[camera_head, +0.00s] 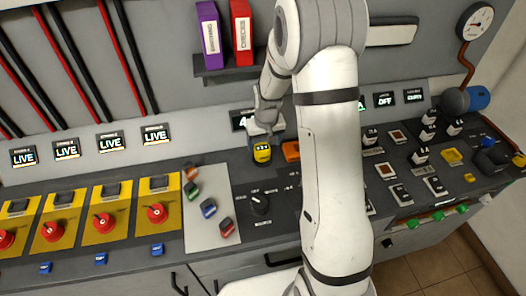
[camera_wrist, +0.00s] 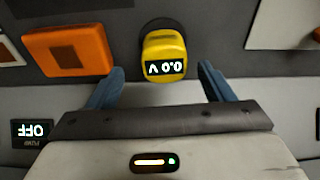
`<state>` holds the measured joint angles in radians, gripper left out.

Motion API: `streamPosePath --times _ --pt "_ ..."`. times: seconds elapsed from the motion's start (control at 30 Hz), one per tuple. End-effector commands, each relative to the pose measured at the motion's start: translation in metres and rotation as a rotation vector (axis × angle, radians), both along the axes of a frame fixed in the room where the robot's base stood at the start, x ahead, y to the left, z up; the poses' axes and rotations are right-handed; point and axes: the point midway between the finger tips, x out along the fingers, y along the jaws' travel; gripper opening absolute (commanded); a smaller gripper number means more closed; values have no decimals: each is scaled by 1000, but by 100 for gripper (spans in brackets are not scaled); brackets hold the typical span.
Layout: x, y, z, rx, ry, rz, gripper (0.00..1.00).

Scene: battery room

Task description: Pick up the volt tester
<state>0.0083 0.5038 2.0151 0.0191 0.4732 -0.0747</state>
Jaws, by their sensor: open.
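The volt tester is a small yellow device (camera_head: 262,153) with a dark display, on the grey bench below a wall display in the head view. In the wrist view the yellow tester (camera_wrist: 163,45) reads "0.0 V" upside down and has a dark round part behind it. My gripper (camera_wrist: 160,80) is open, with one blue-grey finger to each side of the tester in the picture. The fingertips sit near its display end. I cannot tell whether they touch it. In the head view my gripper (camera_head: 267,118) is just above the tester, and my arm hides the bench to its right.
An orange block (camera_wrist: 67,52) lies close beside the tester; part of it shows in the head view (camera_head: 291,151). A black rotary knob (camera_head: 260,204) stands in front. A shelf (camera_head: 235,74) with purple and red binders is above. Red switches on yellow panels (camera_head: 104,221) are left.

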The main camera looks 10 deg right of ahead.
Motion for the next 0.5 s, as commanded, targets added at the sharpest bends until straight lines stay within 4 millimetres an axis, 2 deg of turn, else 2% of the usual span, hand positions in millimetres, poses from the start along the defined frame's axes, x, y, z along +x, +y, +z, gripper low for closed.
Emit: streamPosePath --times 0.5 --pt "8 6 -52 0 2 1 74"
